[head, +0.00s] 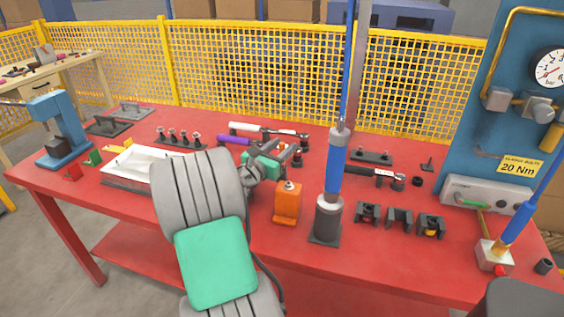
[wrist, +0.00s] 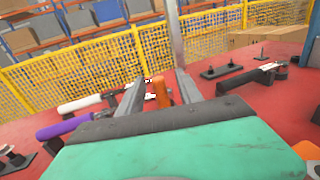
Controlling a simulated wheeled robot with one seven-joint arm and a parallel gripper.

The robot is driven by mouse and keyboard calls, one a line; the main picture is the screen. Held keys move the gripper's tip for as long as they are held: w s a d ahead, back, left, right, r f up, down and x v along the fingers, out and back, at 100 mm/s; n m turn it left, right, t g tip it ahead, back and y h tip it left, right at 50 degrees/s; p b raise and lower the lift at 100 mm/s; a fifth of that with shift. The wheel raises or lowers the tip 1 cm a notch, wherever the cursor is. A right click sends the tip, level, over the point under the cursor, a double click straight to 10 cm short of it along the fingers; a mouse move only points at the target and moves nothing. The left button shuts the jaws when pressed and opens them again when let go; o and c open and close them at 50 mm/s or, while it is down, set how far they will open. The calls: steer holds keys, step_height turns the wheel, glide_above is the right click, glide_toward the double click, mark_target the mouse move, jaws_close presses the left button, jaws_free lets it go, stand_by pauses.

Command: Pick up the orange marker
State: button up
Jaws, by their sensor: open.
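An orange cylindrical thing, which looks like the orange marker (wrist: 160,92), stands between the two fingers of my gripper (wrist: 158,84) in the wrist view. My gripper is open, with a finger on each side of it and a visible gap at both sides. Its lower part is hidden by my gripper's body. In the head view my gripper (head: 287,155) is low over the middle of the red table (head: 240,270), and it hides most of the marker there.
A purple-handled tool (head: 234,140) and a white-handled tool (head: 248,127) lie left of my gripper. An orange block (head: 288,203) stands in front. A blue-and-grey post (head: 328,218) rises close to the right. A white tray (head: 135,168) is at left.

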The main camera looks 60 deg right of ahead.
steer(key=shift+c, duration=0.5)
jaws_close()
